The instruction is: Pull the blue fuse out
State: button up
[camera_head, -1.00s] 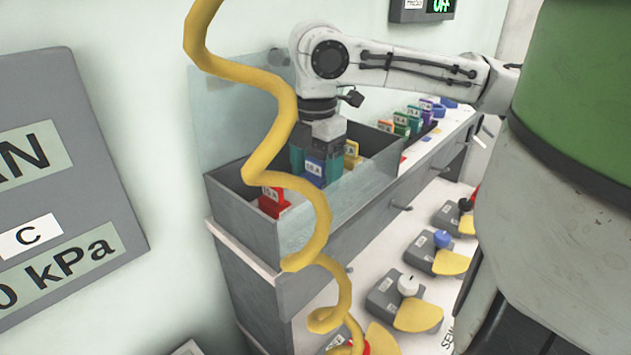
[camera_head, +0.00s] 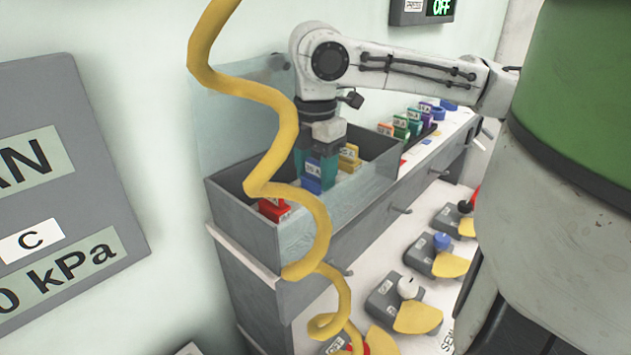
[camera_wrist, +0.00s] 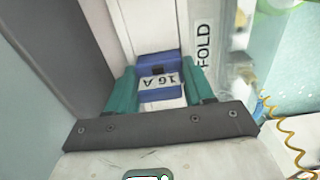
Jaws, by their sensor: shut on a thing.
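The blue fuse (camera_head: 312,178) is between the teal fingers of my gripper (camera_head: 317,170), inside the grey open box (camera_head: 250,226). In the wrist view the blue fuse (camera_wrist: 158,84) shows its white label upside down, with a finger of my gripper (camera_wrist: 158,88) against each side. My gripper is shut on it and points down. The fuse's lower end is hidden, so I cannot tell whether it is seated or clear of its slot.
A red fuse (camera_head: 273,208) lies left of the blue one, and a yellow fuse (camera_head: 349,158) right of it. A coiled yellow hose (camera_head: 284,130) hangs in front of the box. Several coloured fuses stand in a row farther right, including a green one (camera_head: 401,127).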

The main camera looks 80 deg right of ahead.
aim_at(315, 161)
jog(key=shift+r+p, duration=1.85)
jog(key=shift+r, duration=0.1)
notch_tip(315, 161, up, 4)
jog(key=p, duration=0.4)
jog(key=shift+w+f, duration=0.1)
